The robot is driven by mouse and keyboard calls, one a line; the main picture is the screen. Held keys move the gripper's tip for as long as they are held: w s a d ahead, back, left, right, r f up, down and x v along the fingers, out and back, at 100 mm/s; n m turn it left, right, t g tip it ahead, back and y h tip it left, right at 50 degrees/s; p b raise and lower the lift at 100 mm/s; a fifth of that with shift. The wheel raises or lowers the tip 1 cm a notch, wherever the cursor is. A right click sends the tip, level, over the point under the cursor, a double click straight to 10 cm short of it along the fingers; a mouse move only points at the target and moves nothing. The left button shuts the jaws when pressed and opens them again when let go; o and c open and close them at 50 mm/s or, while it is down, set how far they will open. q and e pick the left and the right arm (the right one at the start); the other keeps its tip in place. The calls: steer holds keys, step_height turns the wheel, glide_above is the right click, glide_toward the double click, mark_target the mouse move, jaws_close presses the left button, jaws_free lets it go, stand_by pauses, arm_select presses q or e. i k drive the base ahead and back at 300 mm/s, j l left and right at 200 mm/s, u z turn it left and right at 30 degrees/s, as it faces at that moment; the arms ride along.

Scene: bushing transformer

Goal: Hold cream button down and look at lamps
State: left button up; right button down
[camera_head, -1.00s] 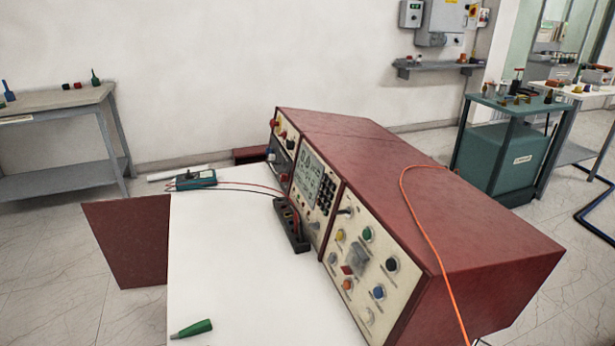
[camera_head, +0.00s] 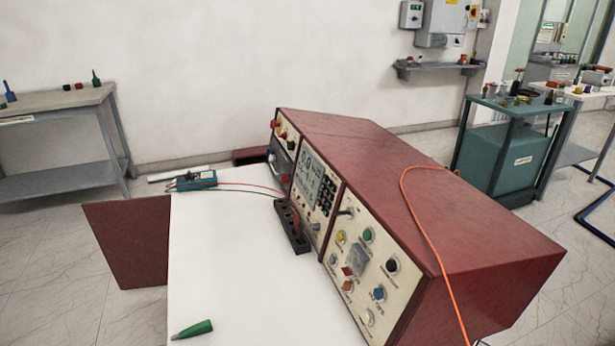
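A dark red console (camera_head: 450,215) with a cream front panel (camera_head: 395,310) stands along the right side of the white bench top (camera_head: 255,290). A cream round button (camera_head: 368,317) sits low on the near panel. Above it are several coloured round controls or lamps: yellow (camera_head: 341,237), green (camera_head: 367,234), black (camera_head: 391,265), red (camera_head: 347,271), orange (camera_head: 347,286) and blue (camera_head: 378,293). I cannot tell which of these are lamps or whether any is lit. Neither of my grippers is in view, and nothing touches the cream button.
A teal meter (camera_head: 196,180) with red and black leads lies at the back of the bench top. A black terminal block (camera_head: 292,228) stands against the console. A green-handled tool (camera_head: 192,330) lies near the front. An orange cable (camera_head: 425,225) crosses the console's top. The bench top's middle is clear.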

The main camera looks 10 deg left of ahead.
mark_target(366, 318)
steer(key=j+z, duration=0.3)
steer(key=j, duration=0.4)
steer(key=j+z, duration=0.3)
steer(key=j, duration=0.45)
steer(key=k+j+z, duration=0.1)
steer(key=j+z, duration=0.2)
steer(key=j, duration=0.4)
